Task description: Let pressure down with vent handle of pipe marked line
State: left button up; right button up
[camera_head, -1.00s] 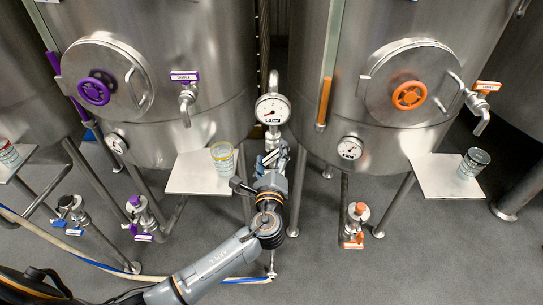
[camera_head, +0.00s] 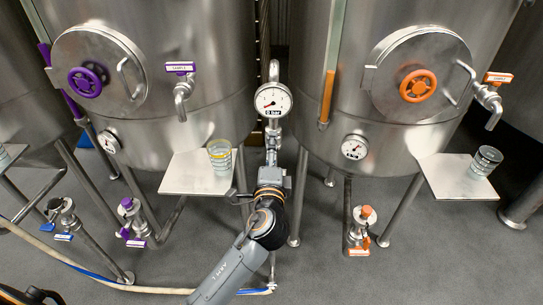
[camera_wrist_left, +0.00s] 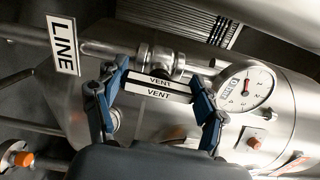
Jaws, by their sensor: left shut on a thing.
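The vent handle (camera_wrist_left: 158,90) carries white plates marked VENT and shows in the left wrist view. It joins a small valve on a steel pipe (camera_wrist_left: 105,48). A white sign marked LINE (camera_wrist_left: 63,45) hangs at that pipe. My left gripper (camera_wrist_left: 160,100) has its blue fingers at the two ends of the handle and is shut on it. In the head view my left gripper (camera_head: 271,165) is at the pipe below the round pressure gauge (camera_head: 272,100), and my wrist hides much of the handle. The gauge also shows in the left wrist view (camera_wrist_left: 245,88).
Steel tanks with a purple handwheel (camera_head: 84,82) and an orange handwheel (camera_head: 418,86) stand either side of the pipe. Shelves with glasses (camera_head: 219,155) jut out near my arm. Low valves (camera_head: 360,230) stand near the floor. A hose (camera_head: 60,260) lies on the floor.

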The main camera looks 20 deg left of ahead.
pick_arm(q)
jog(key=shift+n, duration=0.4)
jog(key=o, duration=1.2)
jog(key=v, duration=1.2)
